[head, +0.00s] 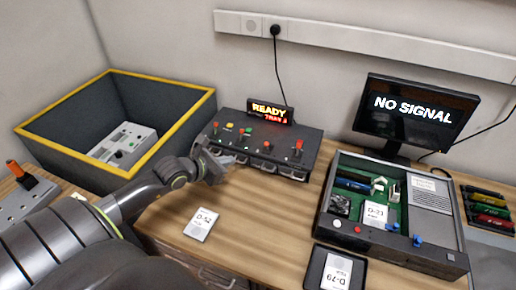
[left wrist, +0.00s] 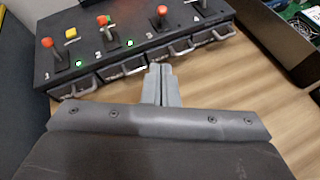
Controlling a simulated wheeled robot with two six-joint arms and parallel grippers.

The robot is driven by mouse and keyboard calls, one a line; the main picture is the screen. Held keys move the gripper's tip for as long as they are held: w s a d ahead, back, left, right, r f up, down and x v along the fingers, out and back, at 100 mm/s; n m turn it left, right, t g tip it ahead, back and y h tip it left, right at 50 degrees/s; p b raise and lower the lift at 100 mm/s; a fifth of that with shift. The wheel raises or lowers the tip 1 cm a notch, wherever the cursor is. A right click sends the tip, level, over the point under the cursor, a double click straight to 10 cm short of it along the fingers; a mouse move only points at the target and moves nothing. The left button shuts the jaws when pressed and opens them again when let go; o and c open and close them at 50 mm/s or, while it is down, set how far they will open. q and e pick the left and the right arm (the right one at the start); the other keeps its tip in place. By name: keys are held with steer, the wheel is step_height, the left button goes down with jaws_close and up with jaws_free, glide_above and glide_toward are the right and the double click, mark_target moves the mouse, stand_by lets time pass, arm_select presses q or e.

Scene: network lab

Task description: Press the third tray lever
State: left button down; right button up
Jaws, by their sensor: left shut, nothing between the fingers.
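The black tray unit (head: 262,155) stands at the back of the bench, with a row of red-topped levers above drawer-like trays with handles. The third lever from the left (head: 267,146) stands upright; it also shows near the top of the left wrist view (left wrist: 162,12). A lit sign (head: 269,112) behind the unit reads "READY" with red text below. My left gripper (head: 226,163) is shut and empty, in front of the unit's left part.
A grey bin with a yellow rim (head: 180,125) stands left of the unit. Right are an open case (head: 328,205), a "NO SIGNAL" monitor (head: 412,108) and a black tray (head: 316,268). A white card (head: 201,224) lies on the otherwise clear wooden bench middle.

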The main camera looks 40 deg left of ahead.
arm_select(q)
glide_toward(267, 146)
step_height(267, 146, down, 5)
steer(key=w+a, duration=0.1)
steer(key=shift+w+d+r+p, duration=0.15)
steer(key=shift+w, duration=0.55)
steer(key=shift+w+d+r+p, duration=0.15)
steer(key=shift+w+d+p, duration=0.05)
steer(key=shift+w, duration=0.45)
steer(key=shift+w+d+r+p, duration=0.15)
steer(key=shift+w+r, duration=0.05)
steer(key=shift+w, duration=0.5)
steer(key=shift+a, duration=0.15)
